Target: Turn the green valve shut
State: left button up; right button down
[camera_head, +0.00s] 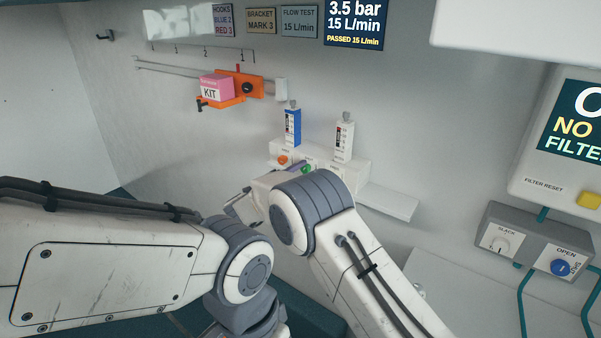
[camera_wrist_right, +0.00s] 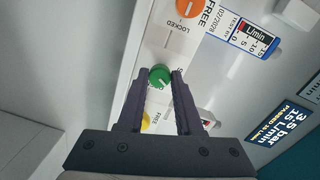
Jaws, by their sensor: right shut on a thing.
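The green valve (camera_wrist_right: 160,77) is a round knob with a pale pointer line on the white manifold panel (camera_wrist_right: 178,48). In the head view the green valve (camera_head: 306,168) shows only partly, just behind my right wrist. My right gripper (camera_wrist_right: 163,80) has its two dark fingers on either side of the green knob and is shut on it. In the head view my right arm hides the fingers. My left arm comes in from the left and its gripper is not in view.
An orange knob (camera_wrist_right: 188,8) and a yellow knob (camera_wrist_right: 146,120) sit on either side of the green one. Blue (camera_head: 292,126) and white (camera_head: 344,140) flow meters stand above the manifold. A pink kit box (camera_head: 215,87) sits on an orange bracket. A grey control box (camera_head: 530,243) is at right.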

jog(key=n+p, duration=0.1)
jog(key=n, duration=0.4)
jog(key=shift+n+p, duration=0.3)
jog(key=shift+n, duration=0.1)
dwell(0.4)
jog(key=c, duration=0.6)
grip_release()
jog(key=shift+s+a, duration=0.1)
